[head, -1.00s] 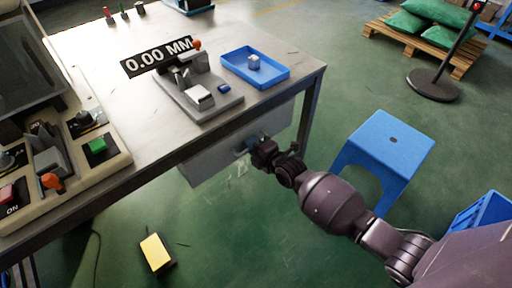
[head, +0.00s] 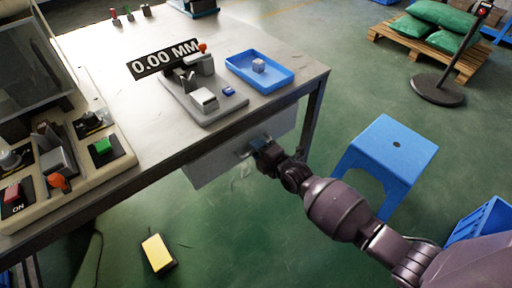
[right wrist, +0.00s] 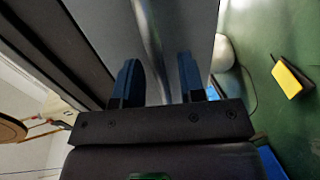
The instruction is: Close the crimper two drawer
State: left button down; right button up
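The drawer (head: 215,168) is a pale grey box front under the right part of the workbench edge. How far it stands out is hard to tell. My right gripper (head: 257,147) is at the drawer's handle, on its front face. In the right wrist view, the two dark blue fingers of the right gripper (right wrist: 159,80) are apart. The metal handle bar (right wrist: 150,45) runs between them, with a visible gap to the right finger. The grey drawer face (right wrist: 190,25) lies just beyond the fingertips. My left gripper does not show.
The workbench (head: 110,52) carries a grey crimper (head: 205,98) with a "0.00 MM" sign and a blue tray (head: 283,77). A blue stool (head: 390,150) stands close to the right of my arm. A yellow-topped block (head: 157,253) lies on the green floor.

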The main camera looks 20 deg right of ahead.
pick_arm(q)
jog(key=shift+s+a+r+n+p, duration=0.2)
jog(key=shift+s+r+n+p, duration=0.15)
jog(key=shift+p, duration=0.8)
pick_arm(e)
jog(key=v, duration=0.9)
jog(key=shift+s, duration=0.15)
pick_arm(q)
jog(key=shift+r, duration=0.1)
